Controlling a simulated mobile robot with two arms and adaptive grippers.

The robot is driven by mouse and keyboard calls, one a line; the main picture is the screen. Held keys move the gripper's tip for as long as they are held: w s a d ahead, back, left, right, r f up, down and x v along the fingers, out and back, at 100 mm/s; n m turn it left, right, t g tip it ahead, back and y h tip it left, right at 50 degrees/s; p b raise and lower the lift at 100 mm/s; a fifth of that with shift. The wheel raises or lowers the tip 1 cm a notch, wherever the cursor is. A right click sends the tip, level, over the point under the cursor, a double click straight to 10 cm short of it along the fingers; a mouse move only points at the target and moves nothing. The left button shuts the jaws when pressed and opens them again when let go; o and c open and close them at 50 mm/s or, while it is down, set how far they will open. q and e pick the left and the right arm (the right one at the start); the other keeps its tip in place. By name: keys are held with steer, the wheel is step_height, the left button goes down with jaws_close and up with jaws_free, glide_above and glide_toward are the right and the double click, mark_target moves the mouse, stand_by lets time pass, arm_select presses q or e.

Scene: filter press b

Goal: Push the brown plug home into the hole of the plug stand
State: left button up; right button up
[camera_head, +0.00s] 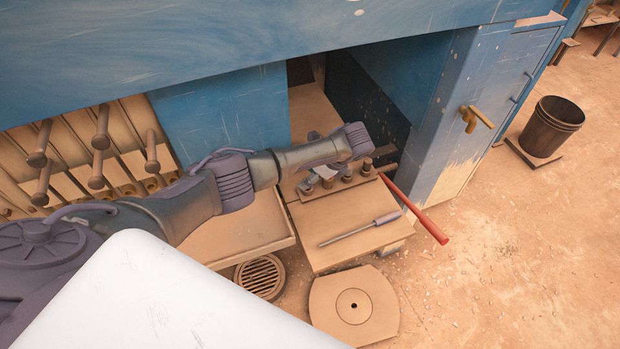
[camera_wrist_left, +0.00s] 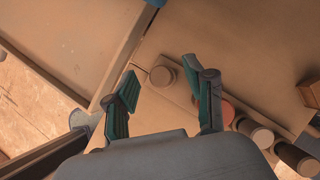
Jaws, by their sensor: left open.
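The plug stand (camera_head: 335,191) is a tan strip on the bench, carrying a row of several round plugs. A brownish plug (camera_head: 367,166) stands upright at its right end. In the left wrist view, a low, round, brown-grey plug top (camera_wrist_left: 163,76) shows between my fingers, apart from both. An orange-red round piece (camera_wrist_left: 229,112) is partly hidden behind one finger. Taller plugs (camera_wrist_left: 255,133) stand beyond it. Which is the task's brown plug, I cannot tell for sure. My left gripper (camera_head: 318,174) is open over the stand's left part. The hole is not visible.
A red bar (camera_head: 415,208) juts out at the bench's right edge. A shallow tray (camera_head: 285,243) adjoins on the left. A blue cabinet (camera_head: 220,112) stands behind. The bench front is otherwise clear.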

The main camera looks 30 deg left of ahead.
arm_select(q)
step_height(320, 180, up, 8)
steer(key=shift+r, duration=0.2)
stand_by(0.5)
